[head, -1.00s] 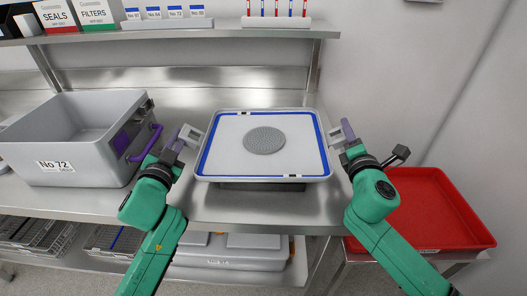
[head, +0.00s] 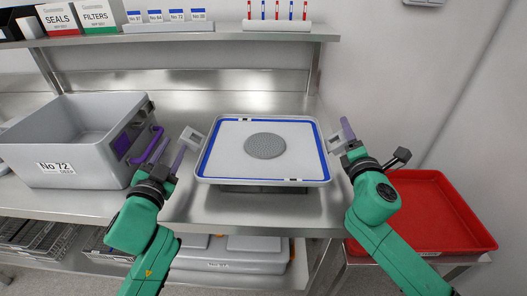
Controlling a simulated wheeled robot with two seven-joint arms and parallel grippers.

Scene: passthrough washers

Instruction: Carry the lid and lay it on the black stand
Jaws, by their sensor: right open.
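The lid (head: 225,160) is a pale grey rectangular panel with a blue seal around its edge and a round grey perforated disc in its middle. It lies level over the dark stand (head: 262,189), of which only a strip shows below the lid's front edge. Grey bracket handles stick out at the lid's left (head: 191,138) and right (head: 336,141) sides. My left gripper (head: 171,148) is open, its purple fingers apart and left of the left handle. My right gripper (head: 347,130) is open at the right handle; I cannot tell whether it touches it.
A grey crate (head: 65,165) marked No 72 with a purple handle stands left of my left gripper. A red tray (head: 430,215) is at the right. A shelf (head: 200,38) with boxes and labels runs above the steel bench. Bare bench (head: 235,210) shows in front of the lid.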

